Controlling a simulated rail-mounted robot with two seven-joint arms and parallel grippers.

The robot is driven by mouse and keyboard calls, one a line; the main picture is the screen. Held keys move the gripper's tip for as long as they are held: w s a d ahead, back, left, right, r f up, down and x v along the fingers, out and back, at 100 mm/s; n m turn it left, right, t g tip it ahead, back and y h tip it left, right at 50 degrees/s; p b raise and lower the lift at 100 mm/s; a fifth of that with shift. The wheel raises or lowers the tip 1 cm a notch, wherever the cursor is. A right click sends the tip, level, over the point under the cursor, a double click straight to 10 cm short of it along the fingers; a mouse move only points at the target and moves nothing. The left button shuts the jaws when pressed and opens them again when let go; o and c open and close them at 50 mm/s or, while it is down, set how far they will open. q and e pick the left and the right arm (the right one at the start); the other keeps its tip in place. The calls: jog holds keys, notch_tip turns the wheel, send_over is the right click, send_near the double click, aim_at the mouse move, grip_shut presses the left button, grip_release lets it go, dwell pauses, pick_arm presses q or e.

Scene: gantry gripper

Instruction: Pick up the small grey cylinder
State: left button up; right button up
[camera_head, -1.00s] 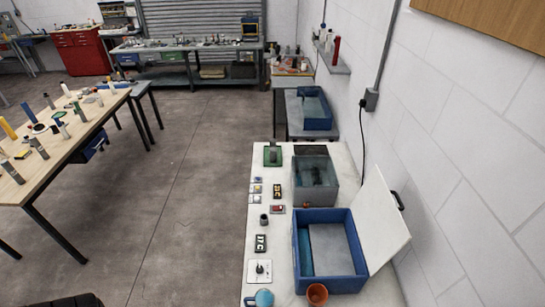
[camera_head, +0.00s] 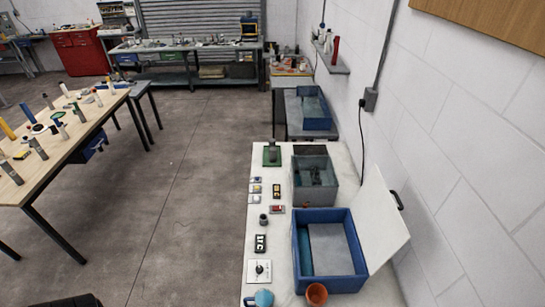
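A small dark grey cylinder (camera_head: 264,219) stands on the white bench (camera_head: 285,240), left of the blue bin. It looks upright, with a darker top. Several more cylinders of different sizes and colours, some greyish, stand on the wooden table (camera_head: 17,190) at the left. I cannot tell which one the task names. Neither of my grippers is in view.
On the white bench are a blue bin (camera_head: 297,262) with a raised lid (camera_head: 385,222), a grey tank (camera_head: 327,194), a green-based device (camera_head: 272,155), small switches, a blue cup (camera_head: 264,298) and an orange pot (camera_head: 316,294). Open floor (camera_head: 180,190) lies between bench and table.

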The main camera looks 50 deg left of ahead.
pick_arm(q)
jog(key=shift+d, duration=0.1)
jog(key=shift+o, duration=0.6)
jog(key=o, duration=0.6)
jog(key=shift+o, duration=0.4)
